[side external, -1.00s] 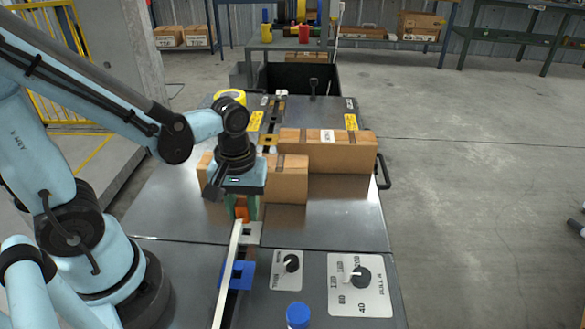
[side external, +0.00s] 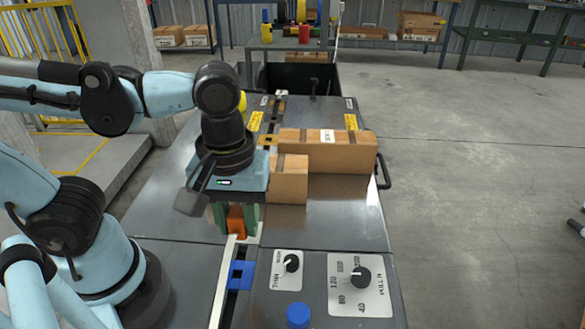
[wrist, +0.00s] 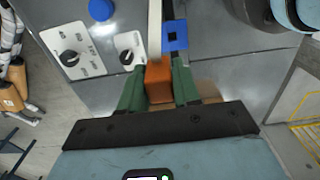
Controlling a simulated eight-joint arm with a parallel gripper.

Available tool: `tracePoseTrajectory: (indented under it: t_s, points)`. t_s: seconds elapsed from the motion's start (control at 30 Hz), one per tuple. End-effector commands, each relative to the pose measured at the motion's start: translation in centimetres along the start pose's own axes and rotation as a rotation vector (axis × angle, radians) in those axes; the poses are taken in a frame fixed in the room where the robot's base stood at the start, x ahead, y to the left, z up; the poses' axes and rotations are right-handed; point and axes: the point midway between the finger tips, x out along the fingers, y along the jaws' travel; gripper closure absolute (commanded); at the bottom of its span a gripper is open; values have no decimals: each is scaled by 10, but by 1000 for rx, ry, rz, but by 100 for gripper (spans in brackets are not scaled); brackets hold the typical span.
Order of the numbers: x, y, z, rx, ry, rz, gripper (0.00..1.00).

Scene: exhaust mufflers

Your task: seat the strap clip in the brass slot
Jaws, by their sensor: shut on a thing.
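The orange strap clip (side external: 236,221) is between the green fingers of my gripper (side external: 234,219), which is shut on it. The clip also shows in the wrist view (wrist: 159,82), with the pale strap (wrist: 154,25) running from it. The strap (side external: 223,275) trails toward the front of the bench in the side view. The brass slot (side external: 268,140) appears as a small brass-coloured plate on the dark rail farther back, beyond my gripper and partly beside the boxes. It is apart from the clip and not seen in the wrist view.
A blue slotted plate (side external: 241,275) sits on the rail in front, and a pale plate (side external: 254,231) is partly hidden beside my gripper. Cardboard boxes (side external: 340,155) stand right of the rail. Dial panels (side external: 359,284) and a blue knob (side external: 298,315) are at the front right.

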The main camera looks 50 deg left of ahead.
Motion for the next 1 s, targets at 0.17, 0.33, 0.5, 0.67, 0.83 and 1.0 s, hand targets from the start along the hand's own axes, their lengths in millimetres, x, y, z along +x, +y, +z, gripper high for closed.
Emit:
tracePoseTrajectory:
  t_s: [0.17, 0.33, 0.5, 0.67, 0.83, 1.0]
  points:
    - [-12, -1, -6, -3, 0, 0, 95]
    - [-13, -2, -20, -6, 0, 0, 95]
    - [-13, -4, -43, -7, 0, 0, 95]
    - [-12, -6, -64, -6, 0, 0, 95]
    - [-12, -7, -87, -6, 0, 0, 95]
    - [-13, -9, -110, -5, 0, 0, 95]
